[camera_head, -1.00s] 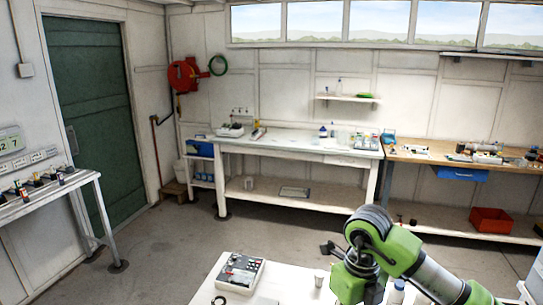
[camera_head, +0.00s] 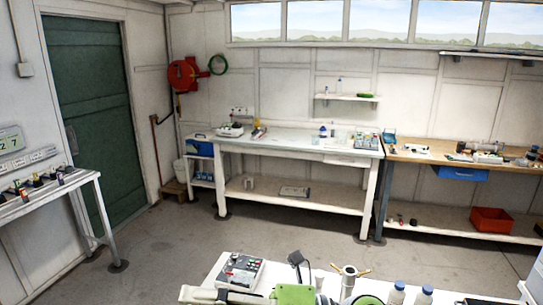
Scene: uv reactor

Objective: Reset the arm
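No gripper shows clearly in the head view. At the bottom edge, a green part (camera_head: 294,295) and a grey rounded part (camera_head: 203,295) look like pieces of my arm, mostly cut off by the frame. A small dark, flat piece (camera_head: 296,258) on a thin stalk rises just behind the green part; I cannot tell whether it belongs to the arm. Another green rounded part (camera_head: 368,300) shows at the bottom edge to the right. What either hand holds, if anything, is hidden.
A white table (camera_head: 450,297) lies in front, bearing a grey control box (camera_head: 240,272), a brass-topped fitting (camera_head: 349,271) and two white bottles with blue caps (camera_head: 397,291). A white bench (camera_head: 290,146) and a wooden bench (camera_head: 430,157) stand at the back. The floor between is clear.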

